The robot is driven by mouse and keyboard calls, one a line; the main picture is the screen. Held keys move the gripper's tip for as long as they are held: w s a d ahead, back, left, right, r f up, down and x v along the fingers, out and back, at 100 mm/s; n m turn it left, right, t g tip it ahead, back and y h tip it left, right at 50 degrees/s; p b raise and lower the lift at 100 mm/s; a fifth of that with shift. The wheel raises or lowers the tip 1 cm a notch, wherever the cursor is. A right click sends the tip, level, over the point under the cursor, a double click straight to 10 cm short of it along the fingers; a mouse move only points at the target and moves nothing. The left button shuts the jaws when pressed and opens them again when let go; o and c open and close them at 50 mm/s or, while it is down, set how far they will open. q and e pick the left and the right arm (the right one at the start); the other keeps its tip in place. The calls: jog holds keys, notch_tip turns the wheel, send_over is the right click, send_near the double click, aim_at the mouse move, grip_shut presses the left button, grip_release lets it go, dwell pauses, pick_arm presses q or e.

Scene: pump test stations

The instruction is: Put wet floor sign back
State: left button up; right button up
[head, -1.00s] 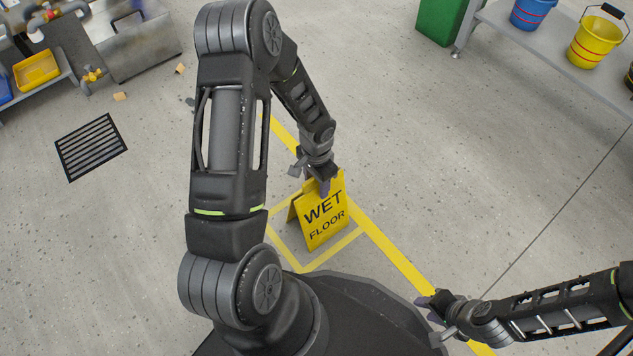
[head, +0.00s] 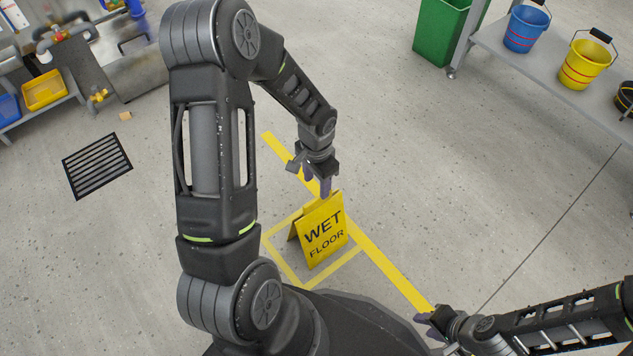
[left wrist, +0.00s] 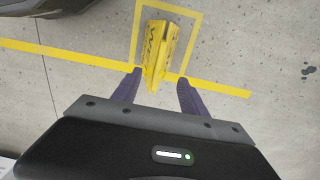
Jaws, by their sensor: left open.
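The yellow wet floor sign (head: 322,229) stands upright, opened like a tent, inside a yellow square outline (head: 351,258) on the floor. It also shows from above in the left wrist view (left wrist: 160,50), inside the outline there. My left gripper (head: 318,188) is open just above and behind the sign's top edge. In the left wrist view, the fingers of my left gripper (left wrist: 160,88) are spread apart with the sign's top lying between and beyond them, not clamped. My right gripper (head: 425,322) is low at the right, away from the sign; its jaw state is unclear.
A yellow line (head: 385,268) runs diagonally past the square. A floor grate (head: 97,166) lies at left. A grey shelf (head: 500,55) with blue (head: 525,28) and yellow (head: 583,65) buckets and a green bin (head: 438,35) stand at upper right. Floor around the sign is clear.

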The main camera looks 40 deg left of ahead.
dwell(0.5)
pick_arm(q)
jog(key=s+d+f+n+h, duration=0.1)
jog(key=s+d+f+n, duration=0.1)
jog(key=d, duration=0.5)
jog(key=s+d+f+n+h, duration=0.1)
jog(key=s+d+f, duration=0.3)
jog(key=s+d, duration=0.2)
jog(key=s+d+f+n+t+h, duration=0.1)
jog(key=s+d+f+n, duration=0.1)
jog(key=d, duration=0.8)
jog(key=s+f, duration=0.1)
jog(key=s, duration=0.1)
jog(key=shift+s+f+n+h, duration=0.3)
jog(key=shift+f+h, duration=0.05)
jog(key=shift+h, duration=0.05)
notch_tip(320, 180, up, 29)
jog(key=s+d+p, duration=0.1)
jog(key=p, duration=2.8)
jog(key=shift+s+d, duration=0.4)
pick_arm(e)
notch_tip(320, 180, up, 29)
jog(key=s+a, duration=0.1)
jog(key=shift+s+a, duration=0.4)
pick_arm(q)
jog(key=shift+f, duration=0.1)
pick_arm(e)
jog(key=shift+f, duration=0.1)
